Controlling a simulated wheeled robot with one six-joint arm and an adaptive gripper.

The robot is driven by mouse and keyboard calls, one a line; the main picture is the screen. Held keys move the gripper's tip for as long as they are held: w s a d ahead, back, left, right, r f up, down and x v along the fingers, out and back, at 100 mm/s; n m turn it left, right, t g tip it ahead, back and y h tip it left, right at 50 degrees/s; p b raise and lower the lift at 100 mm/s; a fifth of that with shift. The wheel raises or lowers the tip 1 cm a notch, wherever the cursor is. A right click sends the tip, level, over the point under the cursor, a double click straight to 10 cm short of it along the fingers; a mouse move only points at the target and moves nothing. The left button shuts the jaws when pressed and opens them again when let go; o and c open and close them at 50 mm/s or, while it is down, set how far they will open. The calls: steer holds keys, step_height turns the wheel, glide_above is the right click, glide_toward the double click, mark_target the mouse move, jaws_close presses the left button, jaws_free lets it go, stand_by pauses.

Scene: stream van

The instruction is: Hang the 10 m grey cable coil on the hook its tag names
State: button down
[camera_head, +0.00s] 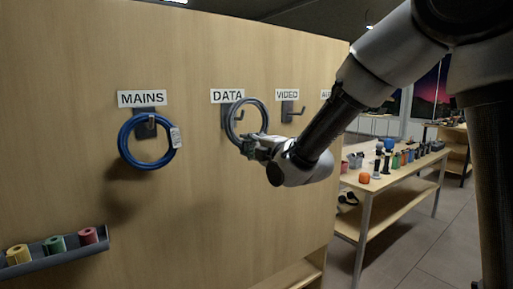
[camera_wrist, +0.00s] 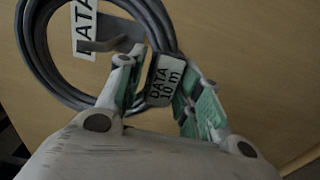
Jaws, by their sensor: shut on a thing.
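The grey cable coil (camera_head: 266,112) hangs in front of the wooden panel under the DATA sign (camera_head: 227,96). Its white tag (camera_wrist: 165,79) reads "DATA 10 m" in the wrist view. My gripper (camera_head: 251,144) is shut on the grey coil at its lower edge, beside the tag. In the wrist view, my fingers (camera_wrist: 155,74) stand on either side of the tag and cable. The DATA hook (camera_head: 238,115) shows inside the ring of the coil, and it also shows through the ring in the wrist view (camera_wrist: 103,45). I cannot tell whether the cable rests on the hook.
A blue coil (camera_head: 124,148) with a tag hangs on the MAINS hook (camera_head: 146,122) at left. The VIDEO hook (camera_head: 291,110) is empty; a further sign is partly hidden by my arm. A tape rack (camera_head: 60,255) sits lower left. A cluttered table (camera_head: 405,171) stands right.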

steer(key=shift+w+a+f, duration=0.45)
steer(key=shift+w+a, duration=0.2)
steer(key=shift+w, duration=0.35)
steer(key=shift+w+a+f, duration=0.5)
steer(key=shift+w+a, duration=0.2)
steer(key=shift+w, duration=0.25)
steer(key=shift+w+a+f, duration=0.45)
steer(key=shift+w+a, duration=0.2)
steer(key=shift+w, duration=0.35)
steer(key=c, duration=0.9)
jaws_free()
